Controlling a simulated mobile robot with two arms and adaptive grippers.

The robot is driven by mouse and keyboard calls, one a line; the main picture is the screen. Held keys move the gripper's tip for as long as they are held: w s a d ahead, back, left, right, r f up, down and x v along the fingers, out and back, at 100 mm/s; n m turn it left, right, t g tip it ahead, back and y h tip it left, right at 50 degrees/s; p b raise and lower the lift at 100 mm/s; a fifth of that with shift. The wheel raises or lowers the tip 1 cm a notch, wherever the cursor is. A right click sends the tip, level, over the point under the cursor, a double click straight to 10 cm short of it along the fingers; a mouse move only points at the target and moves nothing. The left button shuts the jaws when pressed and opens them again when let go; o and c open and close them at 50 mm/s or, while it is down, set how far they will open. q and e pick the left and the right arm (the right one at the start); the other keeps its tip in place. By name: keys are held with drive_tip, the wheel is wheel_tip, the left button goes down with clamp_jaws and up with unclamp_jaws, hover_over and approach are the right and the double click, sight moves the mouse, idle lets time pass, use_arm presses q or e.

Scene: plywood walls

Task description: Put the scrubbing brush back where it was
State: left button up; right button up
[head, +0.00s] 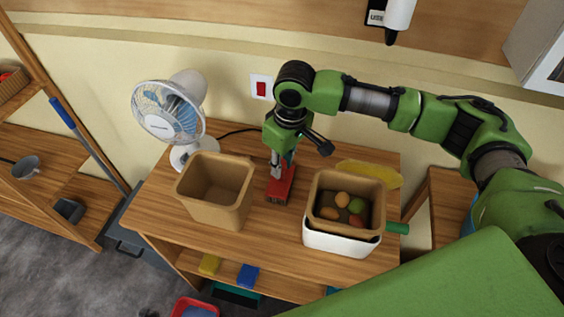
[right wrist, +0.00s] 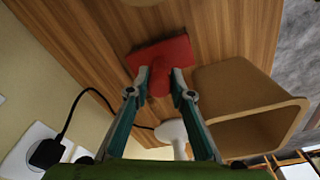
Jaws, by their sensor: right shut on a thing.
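The red scrubbing brush (head: 281,187) is at the middle of the wooden table, between two tan bins. My right gripper (head: 277,168) reaches down to it from above and is shut on its upright handle. In the right wrist view the brush (right wrist: 165,56) shows its wide red head against the wood, with its handle between the fingertips of the gripper (right wrist: 159,88). The brush is at or close above the tabletop; I cannot tell whether it touches. My left gripper is not in view.
An empty tan bin (head: 214,213) stands left of the brush, and a white fan (head: 182,122) behind it. At right, a tan bin (head: 324,205) holding fruit sits in a white container (head: 340,241). A yellow object (head: 376,174) lies behind it.

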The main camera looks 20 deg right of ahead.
drive_tip(key=o, duration=1)
drive_tip(key=shift+f, duration=0.1)
